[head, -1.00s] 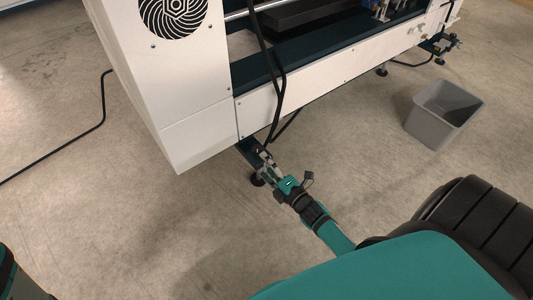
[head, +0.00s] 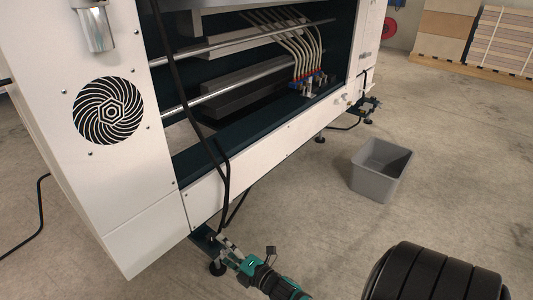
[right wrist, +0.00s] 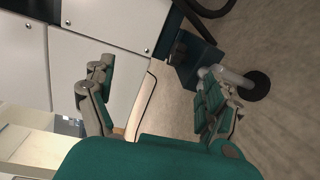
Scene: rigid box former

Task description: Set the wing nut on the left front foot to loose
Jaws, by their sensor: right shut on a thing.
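The left front foot (head: 217,268) is a black round pad under a dark bracket (head: 203,238) at the machine's lower front corner. In the right wrist view the foot (right wrist: 258,86) shows beyond the right-hand finger, with a pale grey stem. My right gripper (head: 229,250) is at this foot, coming in from the lower right. My left gripper is not in view.
The white machine (head: 140,225) stands close above the gripper. A black cable (head: 226,185) hangs down its front near the foot. A grey bin (head: 380,172) stands on the floor to the right. The concrete floor between the bin and the gripper is clear.

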